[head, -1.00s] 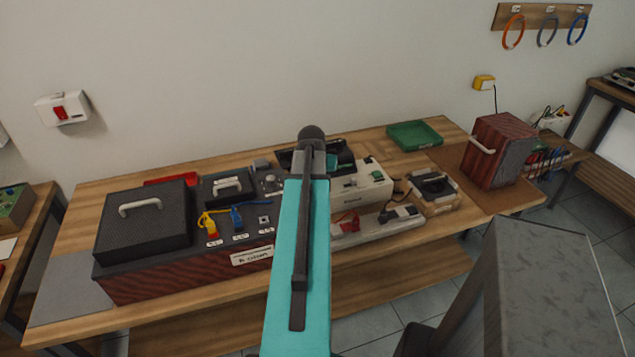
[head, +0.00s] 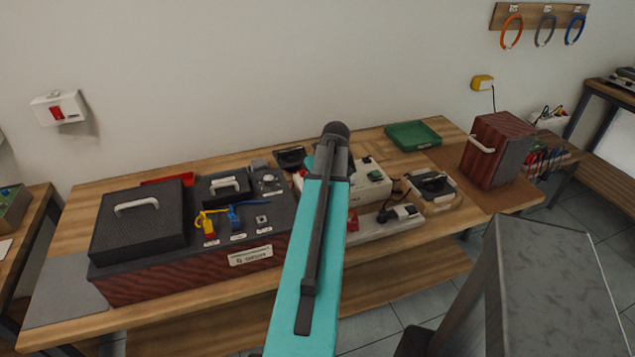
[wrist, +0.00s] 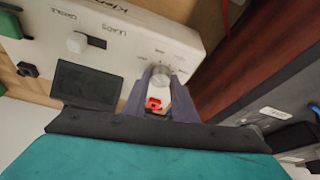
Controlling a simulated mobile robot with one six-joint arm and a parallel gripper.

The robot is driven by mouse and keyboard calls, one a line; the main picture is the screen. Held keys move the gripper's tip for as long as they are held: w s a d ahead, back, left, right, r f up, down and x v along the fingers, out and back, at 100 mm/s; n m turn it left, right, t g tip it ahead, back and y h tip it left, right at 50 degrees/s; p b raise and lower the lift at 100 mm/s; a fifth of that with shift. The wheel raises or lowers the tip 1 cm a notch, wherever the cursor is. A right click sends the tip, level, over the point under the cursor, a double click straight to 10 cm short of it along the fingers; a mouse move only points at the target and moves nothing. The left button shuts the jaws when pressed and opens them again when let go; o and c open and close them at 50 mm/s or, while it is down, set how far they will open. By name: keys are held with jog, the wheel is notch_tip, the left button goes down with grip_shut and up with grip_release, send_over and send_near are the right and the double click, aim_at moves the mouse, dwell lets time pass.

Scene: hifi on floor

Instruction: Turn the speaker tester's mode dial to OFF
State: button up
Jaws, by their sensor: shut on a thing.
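The speaker tester is a cream box (head: 371,190) on the bench, partly hidden behind my arm in the head view. In the wrist view its labelled cream panel (wrist: 125,37) shows tilted across the top. The mode dial (wrist: 160,72), a pale round knob with marks around it, is at the panel's right part. My gripper (wrist: 159,78) has its two dark fingers on either side of the dial and is shut on it. A small red piece (wrist: 153,103) shows between the fingers. The dial's setting is too small to read. The fingers are hidden in the head view.
A red-sided amplifier (head: 185,270) with a black top stands left of the tester. A green tray (head: 413,134) lies behind, and a wooden speaker box (head: 497,150) stands at the right.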

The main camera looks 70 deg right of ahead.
jog(key=shift+w+d+n+y, duration=0.1)
jog(key=shift+n+y, duration=0.2)
jog(key=shift+n, duration=0.7)
jog(key=o, duration=1)
jog(key=shift+o, duration=0.2)
jog(key=shift+r, duration=0.1)
jog(key=b+v, duration=0.2)
jog(key=v, duration=1.1)
jog(key=shift+s+r+b, duration=0.25)
jog(key=shift+s+b, duration=0.05)
jog(key=shift+s, duration=0.1)
